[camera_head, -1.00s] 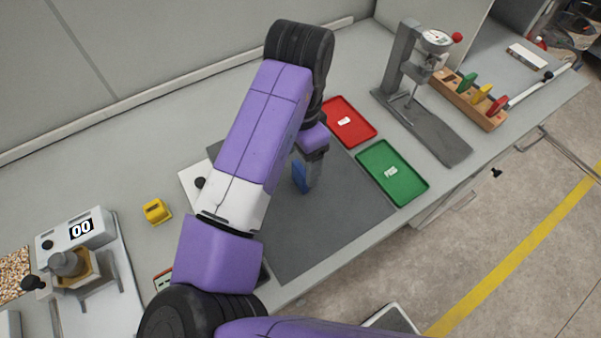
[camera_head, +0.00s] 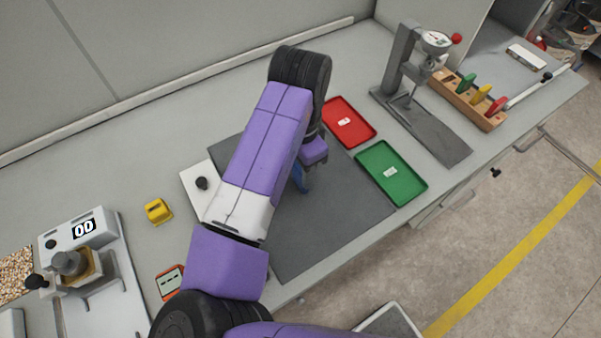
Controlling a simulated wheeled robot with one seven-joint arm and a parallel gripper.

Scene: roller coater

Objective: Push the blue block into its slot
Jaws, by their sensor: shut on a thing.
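The blue block (camera_head: 300,179) is over the dark grey mat, partly hidden by my arm. My gripper (camera_head: 304,173) is shut on it, with its fingers mostly hidden behind my purple arm. I cannot tell whether the block touches the mat. A wooden rack (camera_head: 451,94) at the back right holds a green block (camera_head: 466,83), a yellow block (camera_head: 480,94) and a red block (camera_head: 496,106) standing upright. No empty slot is clearly visible. The blue block is well apart from the rack.
The grey mat (camera_head: 345,215) has bare room to its right. A red tray (camera_head: 366,134) and a green tray (camera_head: 413,184) lie beside it. A dial-gauge stand (camera_head: 397,60) stands between the trays and the rack. A yellow object (camera_head: 158,211) is at left.

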